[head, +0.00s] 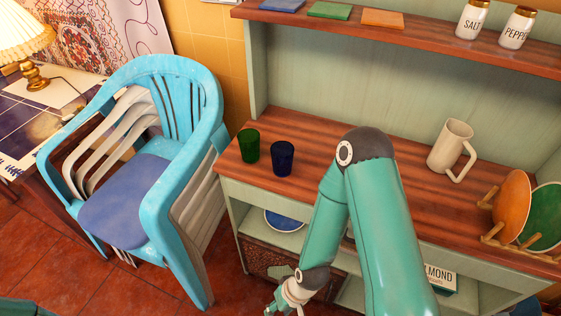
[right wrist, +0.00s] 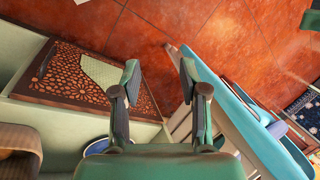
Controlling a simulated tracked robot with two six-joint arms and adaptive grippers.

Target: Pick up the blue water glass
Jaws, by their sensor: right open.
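The blue water glass (head: 282,158) is dark blue and stands upright on the wooden top of the cabinet (head: 315,160), just right of a green glass (head: 249,145). My right arm comes down in front of the cabinet. My right gripper (head: 287,304) is low at the bottom edge of the head view, below and in front of the glass, partly cut off. In the right wrist view the right gripper (right wrist: 160,70) is open, with nothing between its fingers and the floor behind them. The blue glass is not seen there. My left gripper is not in view.
Stacked plastic chairs, the top one blue (head: 185,120), stand close left of the cabinet. A cream pitcher (head: 451,147) and a rack with orange (head: 511,205) and green plates are on the right. A blue plate (head: 284,220) lies on the lower shelf. An upper shelf (head: 420,38) runs above.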

